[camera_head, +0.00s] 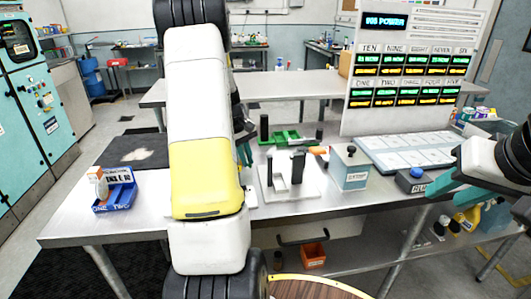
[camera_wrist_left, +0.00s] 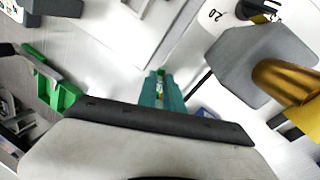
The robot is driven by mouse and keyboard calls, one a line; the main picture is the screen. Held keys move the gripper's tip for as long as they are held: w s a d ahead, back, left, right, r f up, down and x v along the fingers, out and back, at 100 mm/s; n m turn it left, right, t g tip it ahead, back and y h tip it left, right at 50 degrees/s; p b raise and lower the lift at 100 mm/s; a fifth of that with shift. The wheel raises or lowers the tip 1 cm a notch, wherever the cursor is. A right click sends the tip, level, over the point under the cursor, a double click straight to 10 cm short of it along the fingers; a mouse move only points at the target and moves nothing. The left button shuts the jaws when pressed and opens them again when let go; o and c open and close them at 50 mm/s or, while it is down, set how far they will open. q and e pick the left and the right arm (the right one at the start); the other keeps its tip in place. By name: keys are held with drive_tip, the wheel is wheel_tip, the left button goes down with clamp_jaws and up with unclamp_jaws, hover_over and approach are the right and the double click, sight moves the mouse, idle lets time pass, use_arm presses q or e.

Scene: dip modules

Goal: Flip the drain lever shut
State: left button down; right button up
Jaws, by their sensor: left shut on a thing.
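My left arm comes down across the middle of the head view and hides most of its gripper; a teal part shows at the arm's right edge. In the left wrist view my left gripper (camera_wrist_left: 162,86) is shut on a small, thin piece (camera_wrist_left: 161,72) with a green tip, above the white surface. Most of this piece is hidden between the teal fingers. I cannot make out for certain which part is the drain lever. My right gripper (camera_head: 438,200), teal, is at the right above the bench's front edge; its finger gap is unclear.
A white plate with black posts (camera_head: 298,168), a grey-blue box (camera_head: 350,171) and a green tray (camera_head: 285,139) stand right of my left arm. A blue bin (camera_head: 116,192) is at left. A tall display panel (camera_head: 412,70) stands behind. Bare metal bench (camera_head: 140,222) shows at front left.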

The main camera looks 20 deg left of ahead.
use_arm(q)
drive_tip(key=c, duration=1.5)
unclamp_jaws()
drive_tip(key=shift+r, duration=0.1)
drive_tip(key=v, duration=0.7)
drive_tip(key=shift+r, duration=0.3)
drive_tip(key=shift+s, duration=0.1)
